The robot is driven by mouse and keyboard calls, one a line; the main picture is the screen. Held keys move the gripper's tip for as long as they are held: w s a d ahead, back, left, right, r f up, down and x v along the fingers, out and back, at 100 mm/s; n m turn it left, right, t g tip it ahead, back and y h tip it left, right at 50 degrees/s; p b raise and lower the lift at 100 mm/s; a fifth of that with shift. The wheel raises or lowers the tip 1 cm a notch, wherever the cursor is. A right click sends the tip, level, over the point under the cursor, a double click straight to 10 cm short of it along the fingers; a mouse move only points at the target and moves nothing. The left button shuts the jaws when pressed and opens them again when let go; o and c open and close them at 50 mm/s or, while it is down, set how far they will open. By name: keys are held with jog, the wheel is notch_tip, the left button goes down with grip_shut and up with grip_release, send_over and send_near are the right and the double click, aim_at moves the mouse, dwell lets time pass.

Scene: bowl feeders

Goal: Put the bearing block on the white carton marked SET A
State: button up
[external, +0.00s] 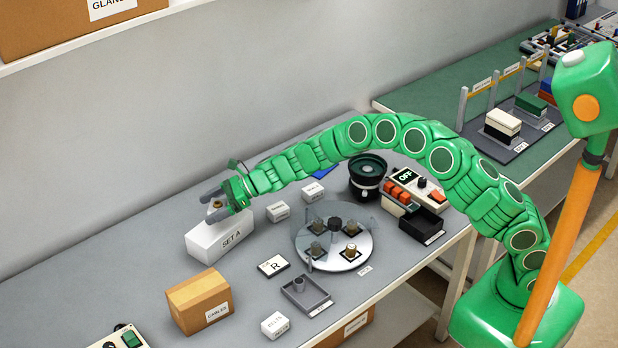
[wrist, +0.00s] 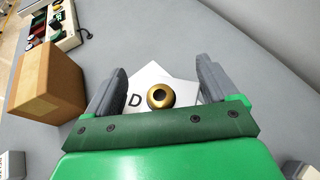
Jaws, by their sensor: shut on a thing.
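The white carton marked SET A (external: 222,240) stands on the grey bench at the left of the external view. My gripper (external: 215,205) is right over its top, its two dark fingers reaching left. The bearing block (wrist: 161,96) shows in the wrist view as a round brass piece with a dark hole, between the fingertips of my gripper (wrist: 160,88). My gripper is shut on it. Behind it in the wrist view is a white surface (wrist: 150,75) with a black letter D. I cannot tell whether the block touches the carton.
A brown CABLES carton (external: 199,302) stands in front of the SET A carton. A round dial plate (external: 334,262) with several stations, small white boxes (external: 278,212), an R card (external: 273,265) and a grey tray (external: 306,295) lie to the right. The bench left of the carton is clear.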

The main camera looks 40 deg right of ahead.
jog(key=shift+w+a+f, duration=0.15)
jog(key=shift+w+f, duration=0.05)
jog(key=shift+f, duration=1.7)
jog(key=shift+f, duration=0.1)
jog(key=o, duration=1.1)
jog(key=shift+v, duration=0.9)
jog(key=v, duration=1)
jog(key=shift+r, duration=0.25)
